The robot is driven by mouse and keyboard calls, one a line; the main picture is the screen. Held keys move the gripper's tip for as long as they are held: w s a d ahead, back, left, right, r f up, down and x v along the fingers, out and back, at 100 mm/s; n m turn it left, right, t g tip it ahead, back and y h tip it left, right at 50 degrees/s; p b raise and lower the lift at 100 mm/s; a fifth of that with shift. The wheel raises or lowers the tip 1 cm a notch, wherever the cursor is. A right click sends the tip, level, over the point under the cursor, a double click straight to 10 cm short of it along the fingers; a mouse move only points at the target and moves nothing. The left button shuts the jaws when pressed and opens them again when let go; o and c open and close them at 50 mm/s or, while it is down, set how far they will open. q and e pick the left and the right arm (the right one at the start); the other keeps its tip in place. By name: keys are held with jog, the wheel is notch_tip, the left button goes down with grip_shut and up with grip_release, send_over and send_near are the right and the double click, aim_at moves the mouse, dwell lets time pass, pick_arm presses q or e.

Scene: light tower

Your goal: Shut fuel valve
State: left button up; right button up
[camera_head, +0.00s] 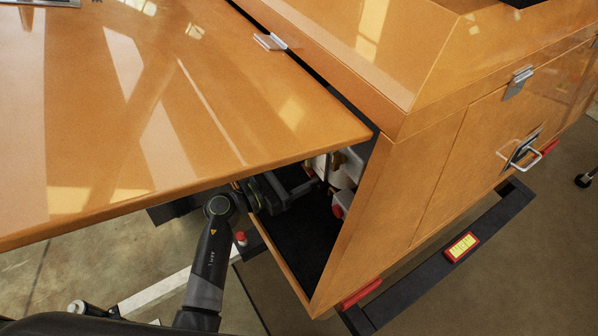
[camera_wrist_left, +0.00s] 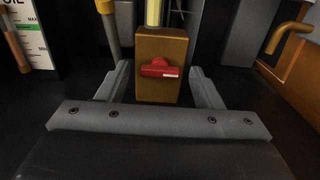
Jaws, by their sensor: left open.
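The fuel valve shows in the left wrist view as a red handle (camera_wrist_left: 159,68) on an orange-brown block (camera_wrist_left: 160,92), with a yellow pipe (camera_wrist_left: 153,12) rising above it. The handle lies crosswise to the pipe. My left gripper (camera_wrist_left: 159,72) is open, with one finger to each side of the block and handle in that view. Whether the fingers touch the block cannot be told. In the head view my left gripper (camera_head: 291,186) reaches under the raised orange door into the cabinet. The valve handle cannot be made out there. My right gripper is not in view.
The orange door panel (camera_head: 130,110) hangs over my left arm. The orange cabinet wall (camera_head: 350,225) stands to the right of the opening. In the wrist view, pipes (camera_wrist_left: 108,28) and a bent orange pipe (camera_wrist_left: 285,36) flank the valve, with an oil gauge (camera_wrist_left: 35,40) at the left.

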pick_arm(q)
jog(key=shift+c, duration=0.4)
jog(key=c, duration=0.9)
jog(key=n+p, duration=0.2)
jog(key=n, duration=0.1)
jog(key=shift+r+p, duration=0.15)
jog(key=shift+p, duration=0.2)
jog(key=n+p, duration=0.1)
jog(key=n, duration=0.2)
jog(key=shift+p, duration=0.3)
jog(key=shift+n, duration=0.4)
jog(key=shift+p, duration=0.3)
